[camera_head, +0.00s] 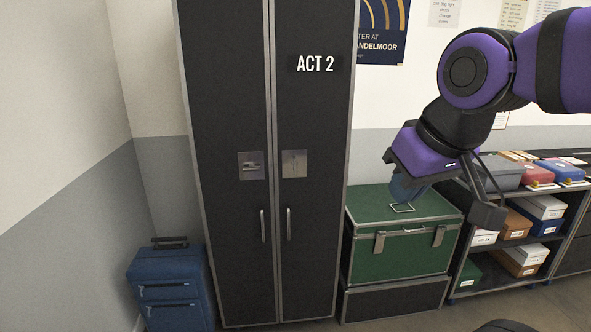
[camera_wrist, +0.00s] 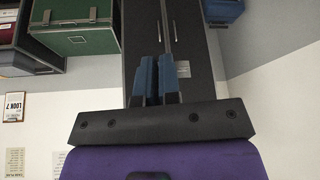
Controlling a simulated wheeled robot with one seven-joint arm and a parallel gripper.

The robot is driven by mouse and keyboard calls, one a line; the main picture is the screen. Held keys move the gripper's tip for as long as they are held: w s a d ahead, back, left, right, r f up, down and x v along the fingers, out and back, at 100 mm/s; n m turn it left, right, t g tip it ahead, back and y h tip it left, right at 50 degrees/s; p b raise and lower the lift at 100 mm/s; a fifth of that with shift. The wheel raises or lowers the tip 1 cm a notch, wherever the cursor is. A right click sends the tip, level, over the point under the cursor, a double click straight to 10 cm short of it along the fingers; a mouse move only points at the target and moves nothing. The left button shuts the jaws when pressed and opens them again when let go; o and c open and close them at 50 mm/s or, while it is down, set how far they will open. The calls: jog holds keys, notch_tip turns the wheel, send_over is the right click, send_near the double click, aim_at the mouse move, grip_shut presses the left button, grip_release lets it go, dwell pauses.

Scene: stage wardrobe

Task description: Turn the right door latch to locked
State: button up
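The tall black wardrobe (camera_head: 225,90) stands upright with both doors closed. The right door latch (camera_head: 294,164) is a metal plate with a thin upright lever, right of the centre seam. The left door latch (camera_head: 251,166) has a lever lying crosswise. My gripper (camera_head: 402,188) is right of the wardrobe in the head view, in front of the green trunk and apart from the latches. In the wrist view its blue fingers (camera_wrist: 158,80) are close together with nothing seen between them. The wardrobe front (camera_wrist: 200,60) shows inverted beyond them; the right latch cannot be made out there.
Two upright handles, left (camera_head: 263,226) and right (camera_head: 289,225), sit below the latches. A green trunk (camera_head: 400,262) stands right of the wardrobe, a blue suitcase (camera_head: 172,285) left. A shelf with several boxes (camera_head: 535,228) is farther right. The space before the doors looks clear.

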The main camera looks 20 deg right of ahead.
aim_at(296, 168)
jog(key=o, duration=0.4)
jog(key=shift+w, duration=0.2)
jog(key=shift+c, duration=0.2)
jog(key=shift+o, duration=1)
jog(key=w+r+t, duration=0.2)
jog(key=w+t, duration=0.3)
jog(key=w, duration=1.9)
jog(key=shift+w, duration=0.4)
jog(key=w+d+f+t, duration=0.1)
jog(key=w+f+t, duration=0.15)
jog(key=w, duration=0.65)
jog(key=w+f+t, duration=0.2)
jog(key=w+f, duration=0.1)
jog(key=w, duration=0.6)
jog(key=w+d+f+m+t+h, duration=0.1)
jog(key=w+d+f+t+h, duration=0.2)
jog(key=w+f, duration=0.75)
jog(key=w+d+f+m+t+h, duration=0.1)
jog(key=d+f+m+t+h, duration=0.2)
jog(key=f, duration=1.1)
jog(key=shift+n+t, duration=0.45)
jog(key=shift+n, duration=0.05)
jog(key=x, duration=1.1)
jog(key=shift+d+f, duration=0.2)
jog(key=c, duration=0.6)
